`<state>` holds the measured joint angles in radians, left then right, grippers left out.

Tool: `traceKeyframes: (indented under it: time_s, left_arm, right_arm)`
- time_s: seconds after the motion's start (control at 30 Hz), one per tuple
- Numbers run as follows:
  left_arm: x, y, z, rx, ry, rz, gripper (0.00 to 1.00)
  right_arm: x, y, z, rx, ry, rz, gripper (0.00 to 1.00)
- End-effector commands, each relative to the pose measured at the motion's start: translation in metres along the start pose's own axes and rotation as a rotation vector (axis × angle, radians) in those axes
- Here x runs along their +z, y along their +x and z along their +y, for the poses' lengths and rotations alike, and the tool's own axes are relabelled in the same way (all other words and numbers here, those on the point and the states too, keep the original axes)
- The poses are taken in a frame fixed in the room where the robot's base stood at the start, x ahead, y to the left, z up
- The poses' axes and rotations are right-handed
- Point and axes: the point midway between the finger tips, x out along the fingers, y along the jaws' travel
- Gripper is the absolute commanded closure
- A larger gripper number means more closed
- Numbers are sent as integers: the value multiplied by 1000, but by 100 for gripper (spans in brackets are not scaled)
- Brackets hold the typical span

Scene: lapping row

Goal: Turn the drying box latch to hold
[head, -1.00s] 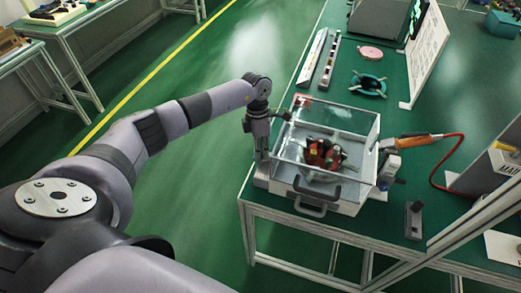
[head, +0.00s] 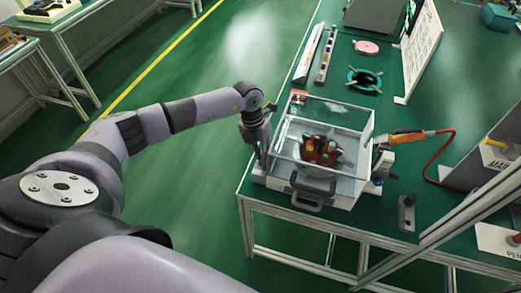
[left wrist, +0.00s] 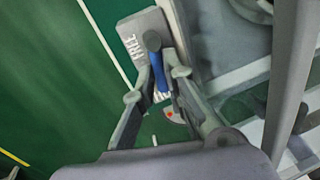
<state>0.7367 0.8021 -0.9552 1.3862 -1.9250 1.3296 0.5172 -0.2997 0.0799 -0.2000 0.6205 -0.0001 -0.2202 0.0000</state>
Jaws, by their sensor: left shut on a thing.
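The drying box (head: 345,183) stands at the table's front left corner, with a clear cover, a pale base and a front handle (head: 312,190). A dark and red part shows inside it. My left gripper (head: 262,150) is at the box's left side. In the left wrist view, its fingers (left wrist: 163,82) are closed around the latch's blue lever (left wrist: 161,76), which has a dark round end. The lever lies over a grey plate (left wrist: 140,24) with white lettering, partly covered by lever and fingers. An orange-red spot (left wrist: 169,114) shows near the fingers. My right gripper is not seen.
An orange-handled tool (head: 408,137) with a red cable lies right of the box. A small grey switch block (head: 407,213) is at the front. A teal ring-shaped holder (head: 364,80) and narrow trays stand behind. Open floor lies left of the table.

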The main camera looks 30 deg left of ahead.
Motion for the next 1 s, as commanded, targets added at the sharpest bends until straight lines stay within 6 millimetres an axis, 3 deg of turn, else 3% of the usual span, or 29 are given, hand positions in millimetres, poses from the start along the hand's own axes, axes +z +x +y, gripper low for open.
traceKeyframes:
  time_s: [0.33,0.83,0.87,1.0]
  left_arm:
    - [0,0,-4,1,-125,-26,100]
    - [0,0,-4,0,-146,-31,100]
    - [0,0,-4,0,-146,-31,88]
    - [0,0,-4,0,-145,-30,78]
  right_arm:
    - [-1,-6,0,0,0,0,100]
    - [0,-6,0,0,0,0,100]
    - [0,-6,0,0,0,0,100]
    - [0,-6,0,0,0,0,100]
